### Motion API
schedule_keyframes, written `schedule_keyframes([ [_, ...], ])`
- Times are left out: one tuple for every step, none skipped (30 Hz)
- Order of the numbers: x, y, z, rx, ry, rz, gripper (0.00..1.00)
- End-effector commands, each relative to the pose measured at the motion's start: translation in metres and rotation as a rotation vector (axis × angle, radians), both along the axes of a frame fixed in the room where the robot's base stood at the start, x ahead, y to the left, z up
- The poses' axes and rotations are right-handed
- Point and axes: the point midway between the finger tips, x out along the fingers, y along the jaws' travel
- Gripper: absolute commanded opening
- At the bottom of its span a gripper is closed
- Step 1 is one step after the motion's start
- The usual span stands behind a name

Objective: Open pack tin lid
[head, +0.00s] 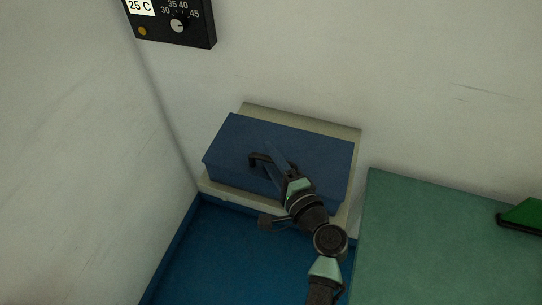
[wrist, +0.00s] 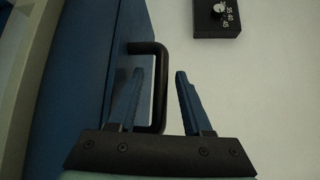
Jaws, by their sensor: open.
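The pack tin is a blue box with its blue lid (head: 310,147) shown closed in the head view. The lid's blue surface (wrist: 85,70) fills the left of the wrist view. A black bar handle (wrist: 160,60) stands out from it and also shows in the head view (head: 256,158). My gripper (wrist: 160,73) is open, with one finger on each side of the handle's outer bar, the left finger between bar and lid. Neither finger clearly touches the bar. In the head view my gripper (head: 272,158) and arm hide part of the lid's front.
The tin sits on a pale beige base (head: 350,133) against the back wall. A blue floor or tray (head: 215,255) lies in front. A green surface (head: 440,240) is to the right, with a green object (head: 522,214). A black dial box (head: 178,25) hangs above, left.

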Motion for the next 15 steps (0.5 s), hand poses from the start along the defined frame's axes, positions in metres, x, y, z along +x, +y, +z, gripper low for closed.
schedule_keyframes([
  [0.0008, 0.0007, 0.0000, 0.000, 0.000, 0.001, 0.50],
  [0.0009, 0.0009, -0.0001, 0.000, 0.000, 0.001, 0.50],
  [0.0009, 0.0008, -0.0001, 0.000, 0.000, 0.001, 0.50],
  [0.0009, 0.0008, -0.0002, 0.000, 0.000, 0.001, 0.50],
  [0.0008, 0.0008, -0.0002, 0.000, 0.000, 0.001, 0.50],
  [0.0008, 0.0008, -0.0002, 0.000, 0.000, 0.001, 0.50],
  [0.0007, 0.0007, -0.0002, 0.000, 0.000, 0.001, 0.50],
  [0.0007, 0.0007, -0.0002, 0.000, 0.000, 0.001, 0.46],
  [0.0007, 0.0007, -0.0001, 0.000, 0.000, 0.001, 0.39],
  [0.0006, 0.0007, -0.0002, 0.000, 0.000, 0.001, 0.33],
  [0.0007, 0.0006, -0.0001, 0.000, 0.000, 0.000, 0.28],
  [0.0006, 0.0005, -0.0001, 0.000, 0.000, 0.000, 0.21],
  [0.0006, 0.0005, -0.0001, 0.000, 0.000, 0.000, 0.15],
  [0.0006, 0.0005, -0.0001, 0.000, 0.000, 0.000, 0.10],
  [0.0005, 0.0005, -0.0001, 0.000, 0.000, 0.000, 0.03],
])
